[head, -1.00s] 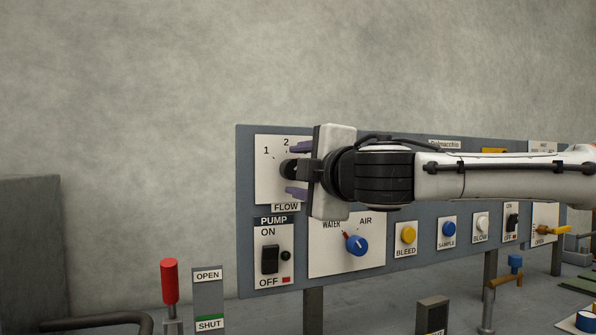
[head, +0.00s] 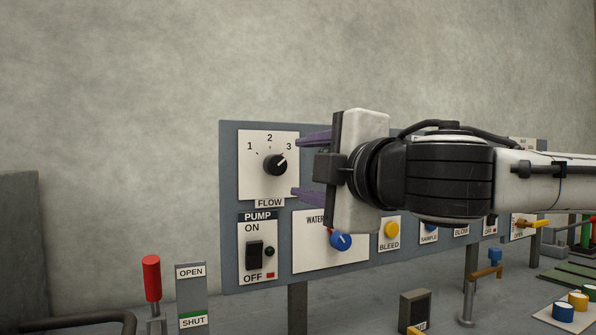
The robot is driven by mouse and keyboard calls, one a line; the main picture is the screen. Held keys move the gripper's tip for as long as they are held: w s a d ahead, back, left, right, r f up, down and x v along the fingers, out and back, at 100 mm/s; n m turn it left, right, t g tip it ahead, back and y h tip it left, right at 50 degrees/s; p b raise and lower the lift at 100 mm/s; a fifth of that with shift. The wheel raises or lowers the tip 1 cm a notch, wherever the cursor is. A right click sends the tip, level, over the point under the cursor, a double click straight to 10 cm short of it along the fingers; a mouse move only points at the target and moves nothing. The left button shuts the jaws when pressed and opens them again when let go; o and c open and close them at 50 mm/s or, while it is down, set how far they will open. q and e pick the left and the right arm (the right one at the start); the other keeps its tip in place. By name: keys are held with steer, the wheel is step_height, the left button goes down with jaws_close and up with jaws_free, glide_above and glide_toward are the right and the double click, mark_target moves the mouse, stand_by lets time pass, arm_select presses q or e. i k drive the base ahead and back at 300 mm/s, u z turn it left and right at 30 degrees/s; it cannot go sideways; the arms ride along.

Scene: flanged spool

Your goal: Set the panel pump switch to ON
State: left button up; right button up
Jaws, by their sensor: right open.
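The pump switch (head: 254,255) is a black rocker on a white plate at the panel's lower left, with PUMP and ON above it and OFF below. I cannot tell for sure which way the rocker is tipped. My right gripper (head: 312,167) is open and empty, its two purple fingers apart and pointing left. It is above and to the right of the switch, just right of the black FLOW knob (head: 275,165), whose pointer is toward 3. My left gripper is not in view.
The grey panel (head: 228,210) also carries a blue WATER/AIR knob (head: 341,241) and a yellow BLEED button (head: 391,230). My right arm hides part of its right side. A red-handled lever (head: 151,278) stands at front left by an OPEN/SHUT sign (head: 191,295).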

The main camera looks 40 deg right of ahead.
mark_target(255, 248)
steer(key=k, duration=1)
